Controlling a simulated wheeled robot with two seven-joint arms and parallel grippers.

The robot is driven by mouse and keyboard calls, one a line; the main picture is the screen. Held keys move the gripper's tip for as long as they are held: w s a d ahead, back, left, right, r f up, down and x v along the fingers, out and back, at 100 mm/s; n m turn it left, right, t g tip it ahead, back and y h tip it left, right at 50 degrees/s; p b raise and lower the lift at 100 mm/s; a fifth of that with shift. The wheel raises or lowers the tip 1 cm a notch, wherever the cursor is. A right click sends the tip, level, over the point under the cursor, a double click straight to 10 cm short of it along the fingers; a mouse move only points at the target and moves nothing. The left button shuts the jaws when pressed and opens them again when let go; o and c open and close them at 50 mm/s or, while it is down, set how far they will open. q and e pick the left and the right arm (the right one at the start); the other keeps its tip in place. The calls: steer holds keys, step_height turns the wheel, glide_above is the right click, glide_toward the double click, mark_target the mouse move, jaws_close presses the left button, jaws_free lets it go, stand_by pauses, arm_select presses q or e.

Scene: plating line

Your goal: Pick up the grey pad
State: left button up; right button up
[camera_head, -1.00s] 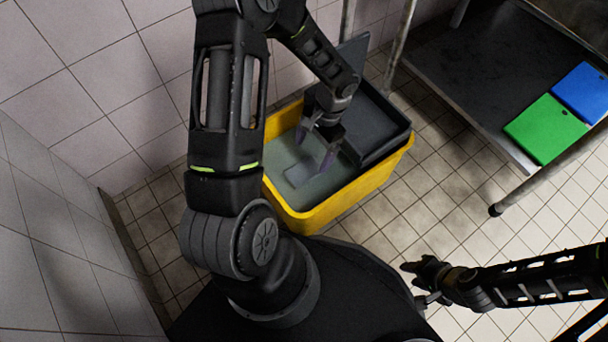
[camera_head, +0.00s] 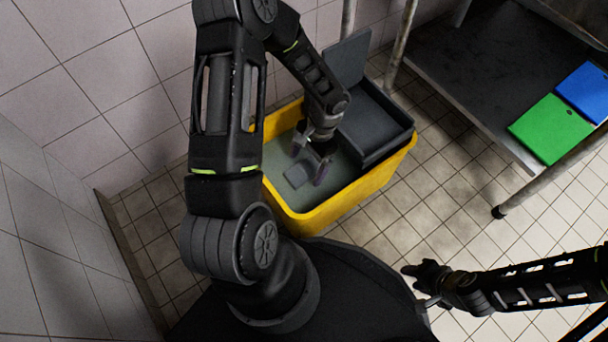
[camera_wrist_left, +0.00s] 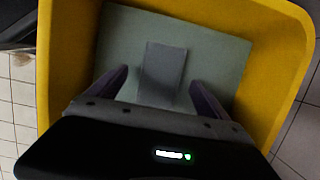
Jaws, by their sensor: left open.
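The grey pad (camera_head: 299,174) lies in the yellow tub (camera_head: 312,222), on a pale grey-green surface (camera_head: 277,158). In the left wrist view the grey pad (camera_wrist_left: 163,72) is a small rectangle between the fingers, its near end close to the gripper body. My left gripper (camera_head: 311,169) is down inside the tub, over the pad. In the left wrist view my left gripper (camera_wrist_left: 157,88) is open, with one finger on each side of the pad and a gap to each. My right gripper (camera_head: 413,283) is outside the tub at the lower right; its fingers are too small to read.
A dark open box (camera_head: 376,124) with a raised lid (camera_head: 347,61) sits at the tub's right side. A dark shelf (camera_head: 470,75) holds a green board (camera_head: 550,130) and a blue board (camera_head: 585,92). Tiled walls stand behind and left. The tiled floor right of the tub is clear.

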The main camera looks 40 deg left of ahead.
arm_select(q)
steer(key=shift+x, duration=0.95)
steer(key=c, duration=1.5)
